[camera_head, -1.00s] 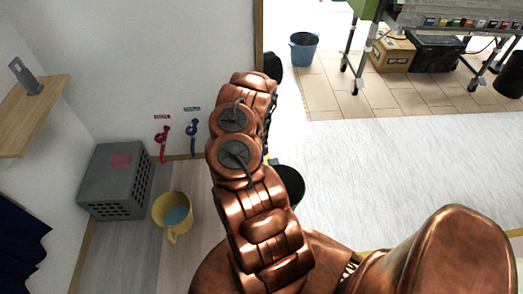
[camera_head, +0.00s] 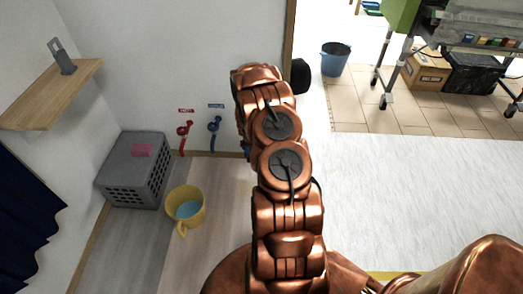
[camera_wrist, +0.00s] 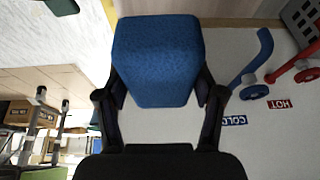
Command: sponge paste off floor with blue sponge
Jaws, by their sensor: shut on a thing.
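The blue sponge (camera_wrist: 157,60) fills the upper middle of the wrist view. My gripper (camera_wrist: 160,88) is shut on it, with one dark finger on each side. The sponge is held in the air, with the wall and its taps beyond it. In the head view my copper-coloured arm hides the gripper and most or all of the sponge. I cannot make out any paste on the visible floor (camera_head: 225,185).
A yellow bucket (camera_head: 200,207) with bluish water stands left of my arm, beside a grey crate (camera_head: 135,185). Red (camera_head: 184,130) and blue (camera_head: 215,127) taps are on the wall behind. A wooden shelf (camera_head: 50,95) juts out at left. A blue bin (camera_head: 335,62) stands beyond the doorway.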

